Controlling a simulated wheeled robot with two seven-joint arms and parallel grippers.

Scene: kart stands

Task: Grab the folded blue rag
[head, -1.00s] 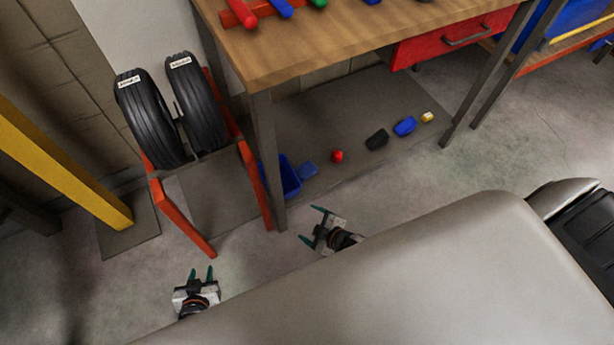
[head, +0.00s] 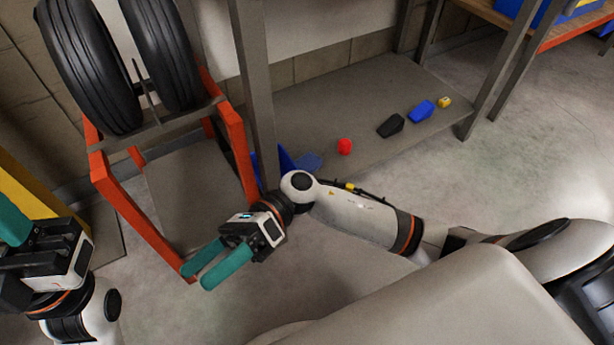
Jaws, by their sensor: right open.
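A small flat blue piece (head: 308,162), which looks like the folded blue rag, lies on the low grey shelf beside the table leg. A blue bin (head: 286,160) is right next to it, partly hidden by the leg. My left gripper (head: 14,222) is at the left edge, far from the rag. Only one teal finger shows clearly, so its opening cannot be judged.
A red ball (head: 344,146), a black block (head: 391,125), a blue block (head: 422,110) and a yellow block (head: 445,102) lie along the shelf. The orange stand (head: 240,150) with two tyres (head: 88,65) is at left. A table leg (head: 254,90) stands before the bin.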

